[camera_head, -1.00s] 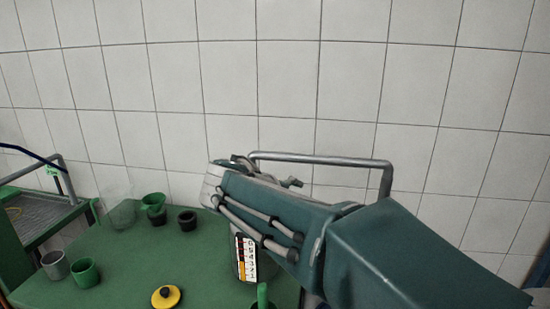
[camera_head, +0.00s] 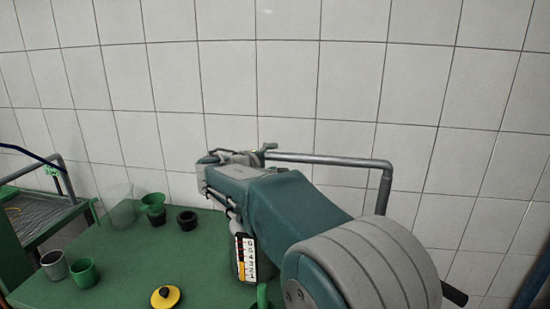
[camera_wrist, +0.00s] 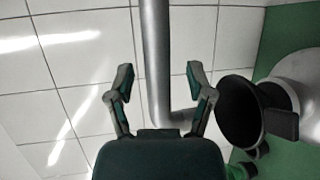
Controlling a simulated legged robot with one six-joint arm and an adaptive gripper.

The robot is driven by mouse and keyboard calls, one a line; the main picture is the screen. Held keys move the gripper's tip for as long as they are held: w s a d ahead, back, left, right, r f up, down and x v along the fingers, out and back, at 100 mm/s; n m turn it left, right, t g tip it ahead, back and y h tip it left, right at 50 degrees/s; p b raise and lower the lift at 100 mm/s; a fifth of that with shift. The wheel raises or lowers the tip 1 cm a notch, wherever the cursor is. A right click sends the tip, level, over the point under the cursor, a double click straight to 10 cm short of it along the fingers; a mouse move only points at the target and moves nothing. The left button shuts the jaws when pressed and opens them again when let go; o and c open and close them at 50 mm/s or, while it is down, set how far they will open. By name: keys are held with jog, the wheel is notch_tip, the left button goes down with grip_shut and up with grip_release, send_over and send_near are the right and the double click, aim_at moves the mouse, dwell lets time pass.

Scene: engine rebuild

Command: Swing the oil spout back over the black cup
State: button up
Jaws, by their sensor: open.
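The oil spout is a grey pipe (camera_head: 330,159) that runs level in front of the tiled wall and bends down at its right end. My gripper (camera_head: 240,155) is at the pipe's left end in the head view. In the wrist view the pipe (camera_wrist: 156,60) passes between the two open fingers of my gripper (camera_wrist: 160,72), with clear gaps to both, and its bend shows low between them. A small black cup (camera_head: 187,221) stands on the green table. A wide dark round opening (camera_wrist: 238,112) shows right of the fingers; I cannot tell whether it is a cup.
The green table (camera_head: 130,265) holds a green funnel (camera_head: 152,203), a clear jug (camera_head: 119,206), a grey cup (camera_head: 54,265), a green cup (camera_head: 84,272) and a yellow-topped item (camera_head: 165,297). A scale label (camera_head: 246,258) shows just below my arm.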

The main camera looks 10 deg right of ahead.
jog(key=shift+x, duration=0.8)
grip_shut()
jog(key=shift+s+f, duration=0.1)
jog(key=shift+s, duration=0.05)
